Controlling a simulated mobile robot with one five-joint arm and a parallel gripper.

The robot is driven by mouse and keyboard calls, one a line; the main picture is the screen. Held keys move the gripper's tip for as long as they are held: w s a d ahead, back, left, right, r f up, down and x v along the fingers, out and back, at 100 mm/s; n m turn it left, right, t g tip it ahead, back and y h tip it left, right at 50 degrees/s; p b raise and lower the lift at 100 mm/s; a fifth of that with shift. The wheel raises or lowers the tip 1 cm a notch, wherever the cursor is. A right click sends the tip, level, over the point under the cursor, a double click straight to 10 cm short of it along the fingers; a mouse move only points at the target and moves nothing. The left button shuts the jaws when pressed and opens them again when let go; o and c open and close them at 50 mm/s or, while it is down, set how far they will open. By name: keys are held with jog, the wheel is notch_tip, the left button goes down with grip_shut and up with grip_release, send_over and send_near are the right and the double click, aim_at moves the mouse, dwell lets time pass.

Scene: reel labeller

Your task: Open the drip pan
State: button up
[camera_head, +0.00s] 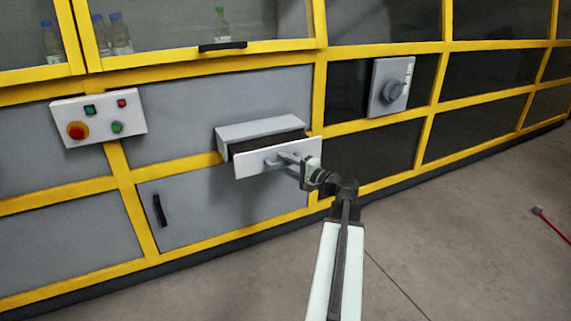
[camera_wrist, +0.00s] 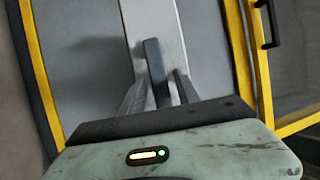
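The drip pan (camera_head: 262,130) is a drawer with a white front panel in the grey machine front. It stands partly out, and its dark inside shows behind the panel. My gripper (camera_head: 287,160) is at the front panel in the head view. In the wrist view, the dark grey bar handle (camera_wrist: 153,60) lies between the two fingers of my gripper (camera_wrist: 160,88), with the light panel (camera_wrist: 165,20) behind it. The right finger looks apart from the bar; contact on the left finger cannot be told.
A control box (camera_head: 98,120) with a red stop button is at the left. A grey rotary switch box (camera_head: 391,87) is at the right. A cabinet door with a black handle (camera_head: 160,210) is below left. Open concrete floor (camera_head: 450,230) lies at the right.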

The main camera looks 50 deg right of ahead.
jog(key=s, duration=0.7)
jog(key=shift+s, duration=0.4)
